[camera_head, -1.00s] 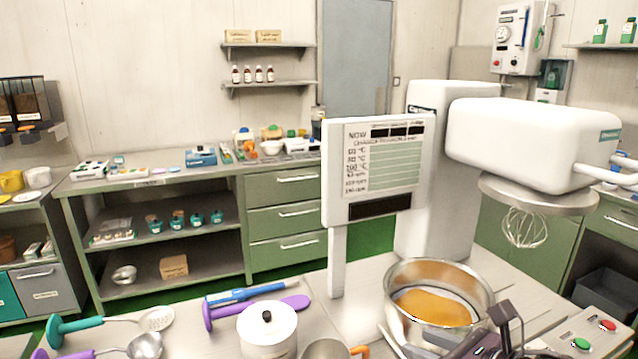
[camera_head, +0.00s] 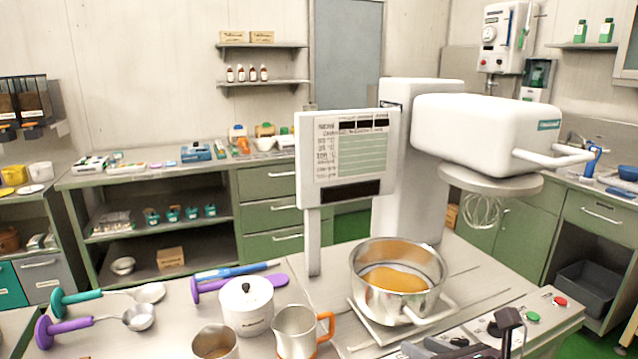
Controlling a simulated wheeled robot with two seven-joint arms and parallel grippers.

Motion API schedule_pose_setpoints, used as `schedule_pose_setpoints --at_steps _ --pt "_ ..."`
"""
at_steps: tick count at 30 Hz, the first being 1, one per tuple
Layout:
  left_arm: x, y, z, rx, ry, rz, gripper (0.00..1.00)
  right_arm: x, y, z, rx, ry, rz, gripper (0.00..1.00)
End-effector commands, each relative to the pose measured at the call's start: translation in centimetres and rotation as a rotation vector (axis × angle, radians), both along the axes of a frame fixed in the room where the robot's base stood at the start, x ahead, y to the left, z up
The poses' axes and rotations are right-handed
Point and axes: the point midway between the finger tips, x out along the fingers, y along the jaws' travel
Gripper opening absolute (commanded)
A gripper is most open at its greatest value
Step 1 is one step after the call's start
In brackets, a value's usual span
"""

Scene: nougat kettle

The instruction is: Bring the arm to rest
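My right gripper (camera_head: 483,338) shows as dark parts at the bottom edge, below and right of the steel kettle. One dark piece stands upright at its right. The frame cuts it off, so I cannot tell whether it is open. Nothing clearly shows held in it. The steel kettle (camera_head: 372,301) stands upright on the table with an orange-brown mass (camera_head: 393,279) inside, apart from the gripper. My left gripper is not in view.
A white mixer (camera_head: 485,130) with a wire whisk (camera_head: 483,211) rises behind the kettle. A control box (camera_head: 541,306) with green and red buttons sits right of my gripper. A sign board (camera_head: 347,158), white pot (camera_head: 246,307), pitcher (camera_head: 297,335) and ladles (camera_head: 138,317) stand or lie left.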

Motion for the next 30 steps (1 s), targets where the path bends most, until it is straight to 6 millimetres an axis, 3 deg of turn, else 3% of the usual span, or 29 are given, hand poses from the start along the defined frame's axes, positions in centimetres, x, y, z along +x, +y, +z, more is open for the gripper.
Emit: schedule_pose_setpoints --at_steps 8,14,21,30 --pt "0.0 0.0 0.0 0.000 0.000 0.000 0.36 -0.2 -0.7 -2.6 0.373 0.203 -0.318 0.35" --pt "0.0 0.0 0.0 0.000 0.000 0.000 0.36 -1.8 -2.1 -6.6 0.821 0.444 -0.733 0.35" --pt "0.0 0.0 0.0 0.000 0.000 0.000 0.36 -7.9 -3.5 -13.6 1.472 0.749 -1.471 0.35" --pt "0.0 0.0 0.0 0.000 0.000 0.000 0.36 -16.2 -2.4 -18.5 1.915 0.853 -2.244 0.35"
